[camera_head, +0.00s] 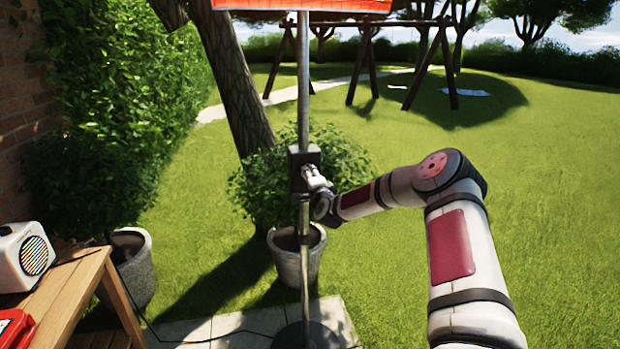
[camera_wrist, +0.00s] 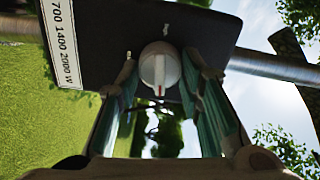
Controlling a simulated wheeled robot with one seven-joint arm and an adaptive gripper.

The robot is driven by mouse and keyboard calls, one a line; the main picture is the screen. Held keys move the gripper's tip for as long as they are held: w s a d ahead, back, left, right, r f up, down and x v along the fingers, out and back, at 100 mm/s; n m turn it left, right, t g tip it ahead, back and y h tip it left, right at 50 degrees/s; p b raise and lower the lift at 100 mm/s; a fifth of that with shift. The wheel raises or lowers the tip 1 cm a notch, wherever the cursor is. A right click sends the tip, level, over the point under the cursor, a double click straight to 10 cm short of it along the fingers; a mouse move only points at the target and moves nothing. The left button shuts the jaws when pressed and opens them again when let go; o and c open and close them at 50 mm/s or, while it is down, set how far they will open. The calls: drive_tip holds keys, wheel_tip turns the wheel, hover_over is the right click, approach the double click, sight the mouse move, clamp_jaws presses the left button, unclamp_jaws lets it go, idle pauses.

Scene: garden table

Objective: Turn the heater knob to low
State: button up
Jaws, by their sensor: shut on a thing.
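The heater is a metal pole (camera_head: 304,85) with a glowing orange head (camera_head: 300,5) at the top edge of the head view. A dark control box (camera_head: 297,158) sits partway up the pole. In the wrist view the box (camera_wrist: 110,45) carries a white label (camera_wrist: 60,40) reading 700 1400 2000 W. The round white knob (camera_wrist: 158,66) has a raised bar with a small red mark at its lower end in the picture. My gripper (camera_head: 316,180) is at the box, its fingers on both sides of the knob and shut on it. In the head view the gripper hides the knob.
A potted bush (camera_head: 296,262) stands just behind the pole. At left are a wooden table (camera_head: 75,290) with a white speaker-like box (camera_head: 25,257) and a red item (camera_head: 14,328). A cable runs over the paving. Open lawn lies to the right.

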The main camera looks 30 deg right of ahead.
drive_tip(key=shift+m, duration=0.5)
drive_tip(key=o, duration=1.1)
drive_tip(key=shift+o, duration=0.2)
drive_tip(key=v, duration=1.2)
